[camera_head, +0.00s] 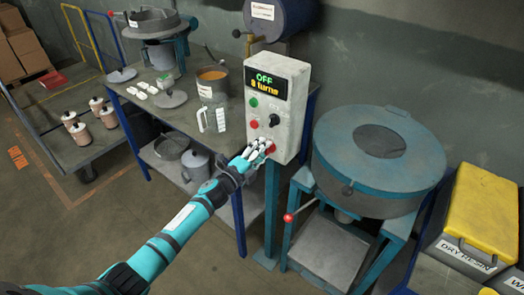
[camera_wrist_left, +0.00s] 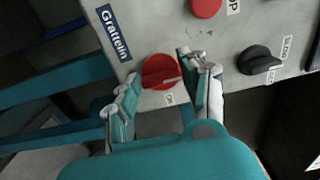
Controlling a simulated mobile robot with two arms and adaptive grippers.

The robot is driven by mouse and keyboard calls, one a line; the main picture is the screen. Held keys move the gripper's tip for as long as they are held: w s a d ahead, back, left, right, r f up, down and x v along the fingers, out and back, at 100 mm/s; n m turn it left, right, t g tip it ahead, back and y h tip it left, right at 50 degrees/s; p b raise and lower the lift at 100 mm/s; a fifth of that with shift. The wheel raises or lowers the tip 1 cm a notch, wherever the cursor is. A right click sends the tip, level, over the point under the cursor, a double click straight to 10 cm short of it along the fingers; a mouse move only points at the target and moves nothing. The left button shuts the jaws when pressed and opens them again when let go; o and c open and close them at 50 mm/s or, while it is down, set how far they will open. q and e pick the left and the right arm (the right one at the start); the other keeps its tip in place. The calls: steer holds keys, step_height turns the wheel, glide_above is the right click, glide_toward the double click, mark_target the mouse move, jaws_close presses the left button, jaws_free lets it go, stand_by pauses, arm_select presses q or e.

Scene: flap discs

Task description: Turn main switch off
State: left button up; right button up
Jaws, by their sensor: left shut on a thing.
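The main switch, a red round knob (camera_wrist_left: 158,70), sits low on the face of a pale control box (camera_head: 289,88). A little of the main switch's red (camera_head: 271,148) shows beside my left fingers in the head view. My left gripper (camera_head: 260,147) is shut on the switch, with one finger on each side of it in the left wrist view (camera_wrist_left: 160,85). The fingers hide part of the switch in the head view. The box's display (camera_head: 266,84) reads "OFF" in green above yellow text, seemingly "8 turns". My right gripper is not in view.
The box carries a green button (camera_head: 253,102), a red button (camera_head: 254,124) and a black knob (camera_head: 274,120). A blue-topped machine (camera_head: 335,155) stands close to its right. A workbench (camera_head: 225,137) with a clear jug (camera_head: 212,119) and a pot is to its left.

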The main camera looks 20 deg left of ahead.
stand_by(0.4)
arm_select(q)
steer(key=o, duration=1.2)
steer(key=v, duration=1.2)
steer(key=shift+f, duration=0.1)
